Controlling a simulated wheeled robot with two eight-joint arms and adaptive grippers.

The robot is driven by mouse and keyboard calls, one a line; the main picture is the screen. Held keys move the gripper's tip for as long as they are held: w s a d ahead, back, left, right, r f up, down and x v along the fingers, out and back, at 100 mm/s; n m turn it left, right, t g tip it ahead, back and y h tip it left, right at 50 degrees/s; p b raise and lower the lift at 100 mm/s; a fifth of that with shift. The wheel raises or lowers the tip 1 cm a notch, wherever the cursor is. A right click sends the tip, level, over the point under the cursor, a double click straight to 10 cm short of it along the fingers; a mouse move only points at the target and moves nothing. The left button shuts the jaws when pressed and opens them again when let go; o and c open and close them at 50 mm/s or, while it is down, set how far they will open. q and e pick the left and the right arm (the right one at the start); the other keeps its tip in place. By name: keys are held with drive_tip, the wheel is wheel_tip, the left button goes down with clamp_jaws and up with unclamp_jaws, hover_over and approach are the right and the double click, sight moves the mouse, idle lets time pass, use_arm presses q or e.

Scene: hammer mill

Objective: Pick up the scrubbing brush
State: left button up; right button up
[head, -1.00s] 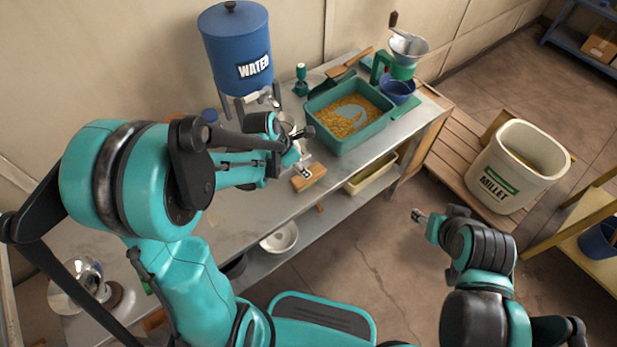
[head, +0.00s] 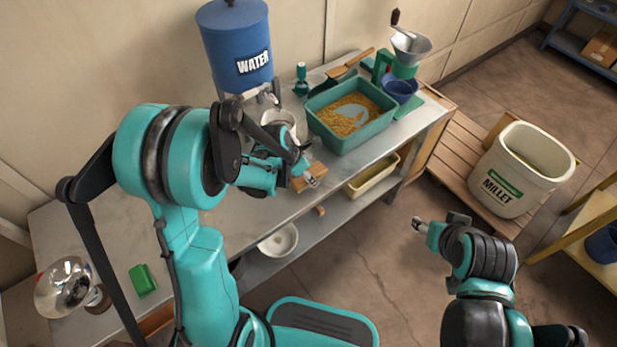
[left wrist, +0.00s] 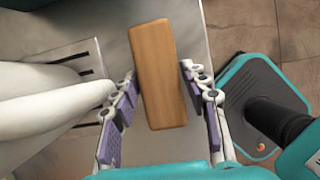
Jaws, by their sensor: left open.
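The scrubbing brush shows as a plain wooden block (head: 320,169) near the front edge of the metal counter. Its bristles are hidden. In the left wrist view the block (left wrist: 155,70) lies lengthwise between my left fingers, with a small gap on each side. My left gripper (left wrist: 158,74) is open, and I cannot tell how far above the block it is. In the head view my left gripper (head: 308,164) covers part of the block. My right gripper (head: 417,223) is over the floor, away from the counter, too small to read.
Behind the block stand a green tub of grain (head: 375,127) and a blue water tank (head: 236,45). A green sponge-like block (head: 142,280) and a shiny metal bowl (head: 66,287) are at the counter's left end. A millet bin (head: 497,195) stands at right.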

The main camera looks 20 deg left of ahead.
use_arm(q)
drive_tip(key=shift+f+b, duration=0.3)
drive_tip(key=shift+b, duration=0.05)
idle(0.4)
drive_tip(key=c, duration=0.9)
